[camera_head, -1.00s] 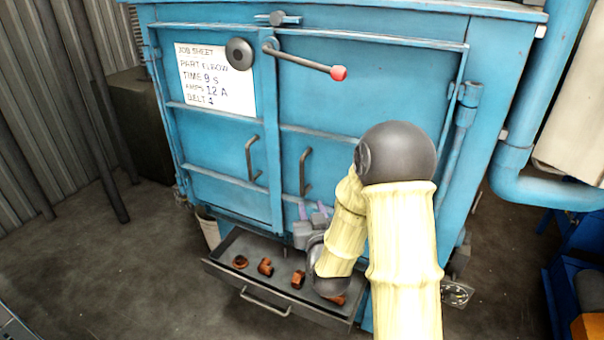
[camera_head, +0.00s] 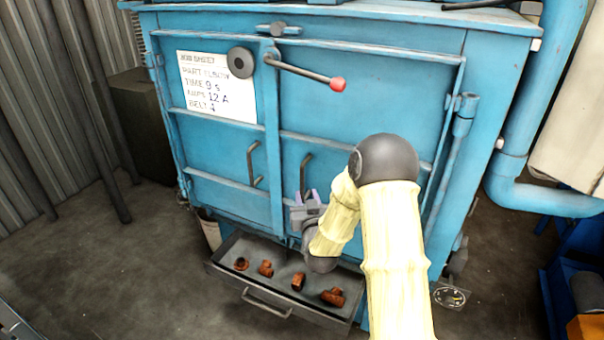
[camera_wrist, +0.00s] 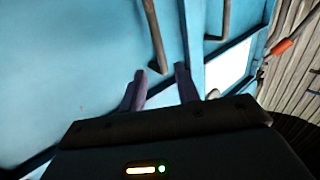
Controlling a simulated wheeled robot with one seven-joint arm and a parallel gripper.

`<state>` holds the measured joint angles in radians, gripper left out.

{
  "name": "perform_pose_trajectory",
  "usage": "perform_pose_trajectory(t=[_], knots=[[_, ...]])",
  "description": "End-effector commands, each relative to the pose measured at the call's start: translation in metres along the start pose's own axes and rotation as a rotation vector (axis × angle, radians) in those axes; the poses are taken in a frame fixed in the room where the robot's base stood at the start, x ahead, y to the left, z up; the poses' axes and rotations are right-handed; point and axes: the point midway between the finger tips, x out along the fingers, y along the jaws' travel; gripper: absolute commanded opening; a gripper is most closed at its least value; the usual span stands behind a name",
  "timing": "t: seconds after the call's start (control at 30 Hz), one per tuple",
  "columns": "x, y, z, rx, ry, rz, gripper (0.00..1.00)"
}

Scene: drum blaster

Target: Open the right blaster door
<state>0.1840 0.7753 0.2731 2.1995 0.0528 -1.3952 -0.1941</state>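The right blaster door (camera_head: 350,95) is a blue panel, closed flush beside the left door (camera_head: 215,150). Its dark bar handle (camera_head: 304,175) stands upright near its left edge. My gripper (camera_head: 308,196) is just below the right handle's lower end. In the wrist view my gripper (camera_wrist: 160,85) has its two purple fingers apart with nothing between them, and the right handle (camera_wrist: 154,35) lies just beyond the fingertips.
An open drawer (camera_head: 250,290) below the doors holds several rusty pipe fittings (camera_head: 298,281). A job sheet (camera_head: 215,87) and a round black knob (camera_head: 241,62) are on the left door. A blue pipe (camera_head: 515,160) stands at the right.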

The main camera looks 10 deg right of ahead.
Motion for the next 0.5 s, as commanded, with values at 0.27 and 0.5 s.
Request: perform_pose_trajectory(t=[0.27,0.5], knots=[[0.043,0.000,-0.003,0.001,0.001,0.001,0.32],[0.076,0.000,-0.003,0.000,0.002,0.001,0.32]])
